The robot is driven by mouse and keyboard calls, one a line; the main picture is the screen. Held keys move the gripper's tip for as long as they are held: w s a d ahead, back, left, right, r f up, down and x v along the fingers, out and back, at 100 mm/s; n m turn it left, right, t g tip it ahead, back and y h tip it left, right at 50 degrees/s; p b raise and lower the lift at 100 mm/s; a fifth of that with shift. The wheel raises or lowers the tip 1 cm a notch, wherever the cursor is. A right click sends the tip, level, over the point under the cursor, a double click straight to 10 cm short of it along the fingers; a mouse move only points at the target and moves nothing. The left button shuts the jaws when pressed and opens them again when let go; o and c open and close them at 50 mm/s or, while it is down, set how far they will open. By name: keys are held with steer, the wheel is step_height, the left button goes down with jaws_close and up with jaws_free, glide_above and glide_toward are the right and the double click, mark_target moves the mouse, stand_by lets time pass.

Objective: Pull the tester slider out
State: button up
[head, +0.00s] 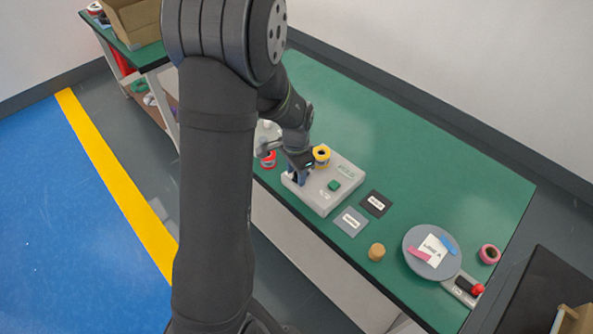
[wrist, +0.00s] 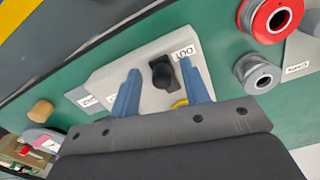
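The tester is a light grey box (head: 318,198) on the green table, with a green button (head: 334,185) on top. My gripper (wrist: 160,67) is open, with one blue finger on each side of the knob. I cannot tell whether either finger touches it. In the head view, my gripper (head: 299,177) is over the tester's left end, and my arm hides part of it.
A yellow spool (head: 321,152) is at the tester's far edge. A red spool (head: 267,160) stands left. Dark (head: 376,203) and grey (head: 350,222) cards, a tan cylinder (head: 376,252) and a round grey plate (head: 418,241) are to the right.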

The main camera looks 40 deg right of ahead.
mark_target(296, 173)
step_height(296, 173, up, 17)
steer(key=shift+r, duration=0.2)
stand_by(0.3)
stand_by(0.5)
step_height(296, 173, down, 18)
steer(key=shift+r, duration=0.25)
steer(key=shift+d, duration=0.35)
steer(key=shift+a+r, duration=0.1)
steer(key=shift+a, duration=0.05)
